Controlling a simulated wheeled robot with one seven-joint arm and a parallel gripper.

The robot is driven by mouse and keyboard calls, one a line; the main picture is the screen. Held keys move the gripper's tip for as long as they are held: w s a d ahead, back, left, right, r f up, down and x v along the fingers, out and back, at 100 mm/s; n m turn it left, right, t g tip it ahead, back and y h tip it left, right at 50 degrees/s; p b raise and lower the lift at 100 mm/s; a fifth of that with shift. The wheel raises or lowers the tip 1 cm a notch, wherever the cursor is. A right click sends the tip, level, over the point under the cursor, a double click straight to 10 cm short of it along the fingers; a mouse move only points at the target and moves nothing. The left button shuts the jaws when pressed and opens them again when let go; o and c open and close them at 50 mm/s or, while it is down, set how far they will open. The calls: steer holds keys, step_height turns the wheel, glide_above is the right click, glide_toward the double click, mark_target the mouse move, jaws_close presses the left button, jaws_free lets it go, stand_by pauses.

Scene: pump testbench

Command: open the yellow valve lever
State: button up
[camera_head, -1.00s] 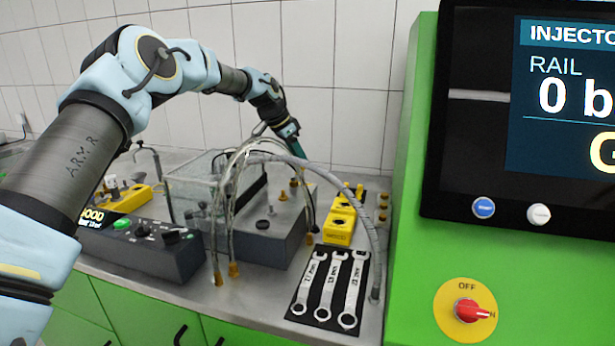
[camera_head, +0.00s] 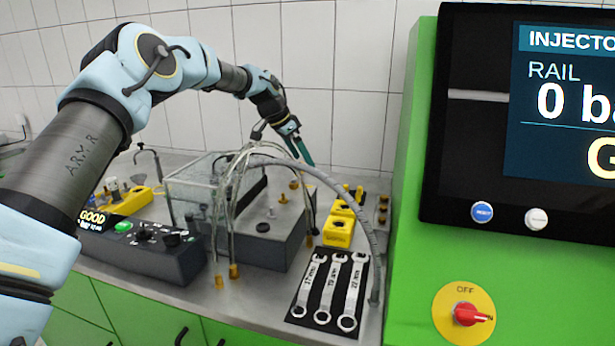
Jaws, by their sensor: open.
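My gripper (camera_head: 303,154) is open and hangs above the back of the bench, with its teal fingers pointing down and to the right. It is behind the arched hoses, over the grey block (camera_head: 290,226) with brass fittings. Nothing shows between the fingers. I cannot make out a yellow valve lever for sure. A small yellow piece (camera_head: 359,192) stands at the back right of the bench, too small to tell what it is. Yellow holders (camera_head: 338,232) with dark holes stand in front of it, right of and below the gripper.
Grey hoses (camera_head: 340,192) arch across the bench close to my gripper. A clear box (camera_head: 188,196) stands at left, behind a dark control box (camera_head: 150,250). Three wrenches (camera_head: 330,290) lie in front. A green cabinet (camera_head: 408,200) with a screen (camera_head: 570,100) bounds the right.

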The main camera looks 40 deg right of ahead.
steer(key=shift+r+p, duration=1.55)
steer(key=shift+r, duration=0.85)
steer(key=shift+f, duration=0.1)
